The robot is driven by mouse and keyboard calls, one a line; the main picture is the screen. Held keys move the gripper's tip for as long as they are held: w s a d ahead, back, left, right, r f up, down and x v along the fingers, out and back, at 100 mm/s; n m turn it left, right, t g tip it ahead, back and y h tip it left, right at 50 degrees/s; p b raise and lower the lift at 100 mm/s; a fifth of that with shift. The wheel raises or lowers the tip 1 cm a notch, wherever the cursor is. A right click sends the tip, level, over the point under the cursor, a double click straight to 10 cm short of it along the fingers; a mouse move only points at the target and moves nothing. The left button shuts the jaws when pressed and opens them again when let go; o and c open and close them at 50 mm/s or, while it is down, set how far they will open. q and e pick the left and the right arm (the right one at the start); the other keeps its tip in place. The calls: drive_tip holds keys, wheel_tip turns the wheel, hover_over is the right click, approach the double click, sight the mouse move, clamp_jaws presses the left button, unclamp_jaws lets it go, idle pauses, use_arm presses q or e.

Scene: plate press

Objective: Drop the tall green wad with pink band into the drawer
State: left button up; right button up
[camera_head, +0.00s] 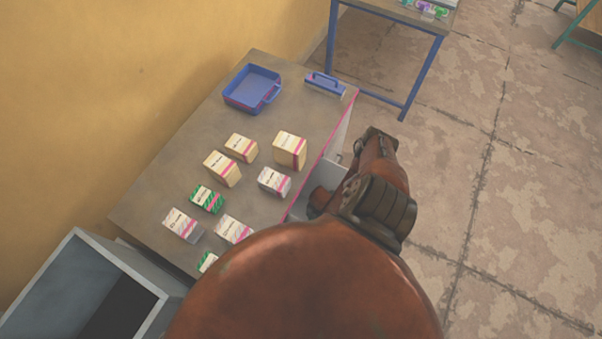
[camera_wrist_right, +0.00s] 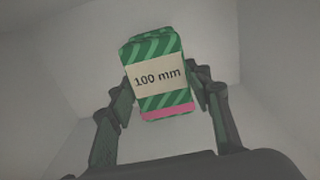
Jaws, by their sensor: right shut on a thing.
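The tall green striped wad (camera_wrist_right: 158,48) has a pink band and a label reading "100 mm". In the right wrist view it stands between the fingers of my right gripper (camera_wrist_right: 160,88), which is shut on it. Pale grey walls surround it there, seemingly the inside of the drawer. In the head view the open drawer (camera_head: 336,172) shows as a grey strip at the counter's right side, mostly covered by my right arm. My right gripper and the wad are hidden in that view. My left gripper is not in view.
The grey counter (camera_head: 165,160) carries several beige, grey and green wads (camera_head: 207,199). A blue tray (camera_head: 252,89) and a blue-handled piece (camera_head: 325,83) lie at its far end. A grey open bin (camera_head: 85,285) stands lower left. A blue-legged table (camera_head: 400,20) stands behind.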

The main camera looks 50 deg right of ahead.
wheel_tip(320, 180, down, 4)
drive_tip(key=shift+f+b, duration=0.15)
drive_tip(key=shift+b, duration=0.45)
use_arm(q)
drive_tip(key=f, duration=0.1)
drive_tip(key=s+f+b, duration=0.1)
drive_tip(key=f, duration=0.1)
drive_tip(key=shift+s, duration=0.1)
use_arm(e)
drive_tip(key=w+a, duration=0.1)
drive_tip(key=w, duration=0.7)
drive_tip(key=shift+f, duration=0.3)
drive_tip(key=shift+f+b, duration=0.65)
drive_tip(key=shift+b, duration=0.1)
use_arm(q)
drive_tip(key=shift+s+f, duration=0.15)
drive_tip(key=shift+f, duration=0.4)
use_arm(e)
drive_tip(key=o, duration=1.2)
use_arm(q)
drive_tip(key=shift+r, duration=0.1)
use_arm(e)
drive_tip(key=shift+r, duration=0.2)
